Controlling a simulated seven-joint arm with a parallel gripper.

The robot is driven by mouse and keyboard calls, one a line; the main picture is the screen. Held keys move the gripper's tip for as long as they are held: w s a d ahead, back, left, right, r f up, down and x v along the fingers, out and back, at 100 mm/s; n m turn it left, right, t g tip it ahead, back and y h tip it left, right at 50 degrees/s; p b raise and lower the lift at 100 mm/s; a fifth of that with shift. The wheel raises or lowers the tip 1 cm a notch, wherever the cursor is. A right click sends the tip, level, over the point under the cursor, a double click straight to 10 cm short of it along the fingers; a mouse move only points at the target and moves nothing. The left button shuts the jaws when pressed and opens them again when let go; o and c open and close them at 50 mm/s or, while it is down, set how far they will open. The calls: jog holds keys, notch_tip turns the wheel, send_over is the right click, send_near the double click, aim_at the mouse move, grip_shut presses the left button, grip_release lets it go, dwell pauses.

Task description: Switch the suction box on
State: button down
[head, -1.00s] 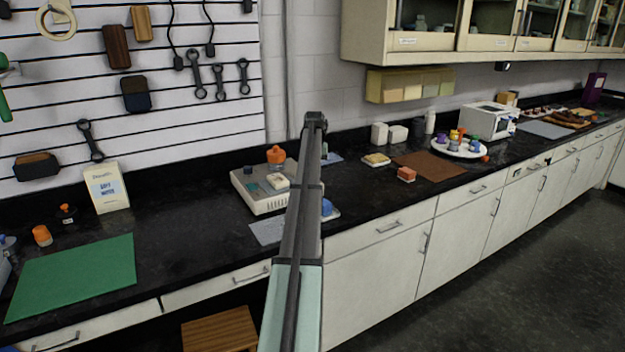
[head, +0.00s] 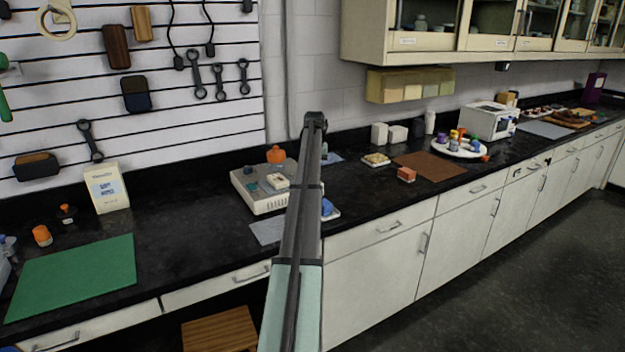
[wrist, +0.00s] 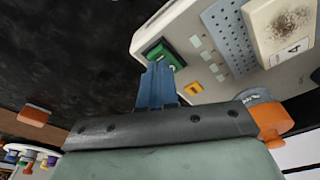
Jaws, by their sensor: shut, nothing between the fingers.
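The suction box (head: 262,203) is a pale beige unit on the black counter, partly behind my arm in the head view. Its top also shows in the wrist view (wrist: 208,72), with a green switch (wrist: 166,54) in a dark frame, a yellow-orange button (wrist: 193,88) and a perforated grey strip. My gripper (wrist: 157,68) has blue fingers closed together, empty. Their tips overlap the edge of the green switch in the wrist view; I cannot tell whether they press it. My gripper is not clear in the head view.
A beige block with a speckled patch (wrist: 283,27) sits on the box. An orange-capped object (head: 276,155) stands behind it. A green mat (head: 75,275) lies left, an orange box (head: 406,174) and brown mat (head: 430,165) right. Black counter is bare between box and green mat.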

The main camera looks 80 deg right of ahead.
jog(key=shift+f, duration=0.8)
dwell(1.0)
jog(key=shift+r, duration=3.5)
